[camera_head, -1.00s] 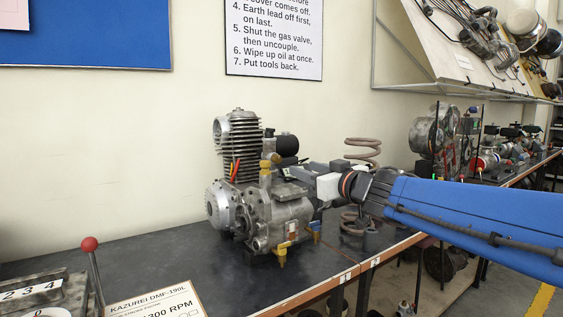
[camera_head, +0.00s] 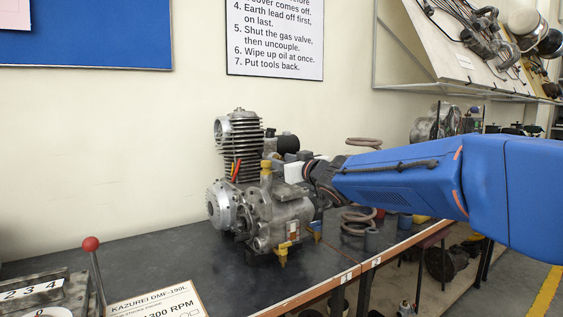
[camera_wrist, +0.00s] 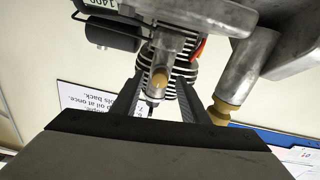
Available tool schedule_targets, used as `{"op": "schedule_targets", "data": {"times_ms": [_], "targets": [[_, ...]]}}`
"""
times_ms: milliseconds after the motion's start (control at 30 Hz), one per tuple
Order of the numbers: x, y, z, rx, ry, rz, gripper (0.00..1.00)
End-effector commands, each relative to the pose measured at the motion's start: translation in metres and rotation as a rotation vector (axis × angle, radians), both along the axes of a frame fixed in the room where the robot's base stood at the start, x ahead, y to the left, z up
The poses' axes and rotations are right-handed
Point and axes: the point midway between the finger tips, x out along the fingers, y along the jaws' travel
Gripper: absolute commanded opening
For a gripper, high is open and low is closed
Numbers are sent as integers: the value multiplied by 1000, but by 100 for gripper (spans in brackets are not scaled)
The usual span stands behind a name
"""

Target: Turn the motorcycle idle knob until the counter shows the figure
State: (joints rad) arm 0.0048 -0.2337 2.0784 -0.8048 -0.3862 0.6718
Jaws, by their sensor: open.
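The motorcycle engine (camera_head: 262,200) stands on the dark bench, finned cylinder upright. My gripper (camera_head: 284,161) is at its upper right side, its fingers mostly hidden in the head view. In the wrist view my gripper (camera_wrist: 158,98) is open, with a brass-tipped round part (camera_wrist: 159,79) showing between the fingers. I cannot tell whether they touch it, or whether it is the idle knob. A second brass-coloured fitting (camera_wrist: 228,110) is just right of the fingers. The counter (camera_head: 30,292) shows 2 3 4 at the lower left, cut by the picture edge.
A placard (camera_head: 155,303) reads KAZUREI DMF-190L and a figure ending in 300 RPM, partly cut off. A red-knobbed lever (camera_head: 92,245) stands beside the counter. In the wrist view a dark cylinder (camera_wrist: 107,34) is close left of the fingers.

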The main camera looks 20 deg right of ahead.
Motion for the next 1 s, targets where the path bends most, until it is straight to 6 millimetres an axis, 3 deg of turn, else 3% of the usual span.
{"op": "schedule_targets", "data": {"times_ms": [400,600,1000], "targets": [[6,2,-1,0,1,0,41],[6,2,-1,0,1,0,0],[6,2,-1,-68,-21,0,0]]}}
